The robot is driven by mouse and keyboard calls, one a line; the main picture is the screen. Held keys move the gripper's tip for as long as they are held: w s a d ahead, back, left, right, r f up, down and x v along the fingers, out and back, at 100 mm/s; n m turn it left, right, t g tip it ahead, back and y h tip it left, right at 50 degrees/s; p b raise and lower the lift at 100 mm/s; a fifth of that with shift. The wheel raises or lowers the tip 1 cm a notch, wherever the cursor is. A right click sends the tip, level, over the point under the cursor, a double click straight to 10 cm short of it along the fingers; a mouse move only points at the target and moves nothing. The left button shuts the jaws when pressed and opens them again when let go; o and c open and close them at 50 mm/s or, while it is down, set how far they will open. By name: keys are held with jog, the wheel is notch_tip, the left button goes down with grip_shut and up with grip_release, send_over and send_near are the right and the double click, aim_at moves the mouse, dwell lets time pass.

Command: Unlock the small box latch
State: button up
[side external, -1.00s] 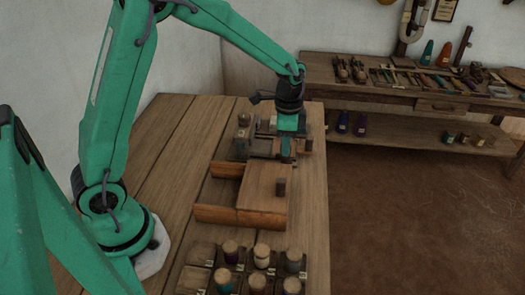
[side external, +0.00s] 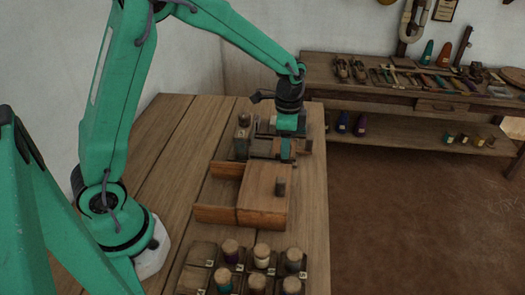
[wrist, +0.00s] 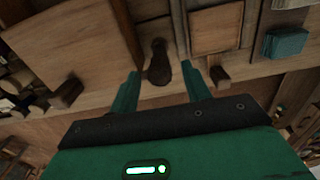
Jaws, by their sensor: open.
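A wooden box (side external: 262,188) with a flat lid and a dark block-shaped knob (side external: 281,186) sits on the table. In the wrist view the lid (wrist: 70,45) fills the upper left, with a dark knob (wrist: 67,93) at its edge. A dark brown rounded piece (wrist: 158,65), possibly the latch, stands beside the box. My gripper (wrist: 160,82) is open, one finger to each side of this piece, with gaps showing. In the side view my gripper (side external: 287,150) is low beyond the box's far side and hides part of what lies there. I cannot tell whether it touches anything.
A small wooden post (side external: 243,138) stands left of my gripper. In the wrist view a teal block (wrist: 286,42) lies at the upper right.

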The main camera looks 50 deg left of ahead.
jog(key=shift+r, duration=3.95)
jog(key=shift+s+r, duration=0.35)
jog(key=s+a+r+n+t, duration=0.1)
jog(key=s+r+n+t, duration=0.1)
jog(key=s, duration=0.8)
jog(key=s+r+n+t, duration=0.3)
jog(key=s+r+n, duration=0.2)
jog(key=s, duration=0.6)
jog(key=shift+a+n+t, duration=0.3)
jog(key=shift+a+n, duration=0.1)
jog(key=shift+n, duration=0.7)
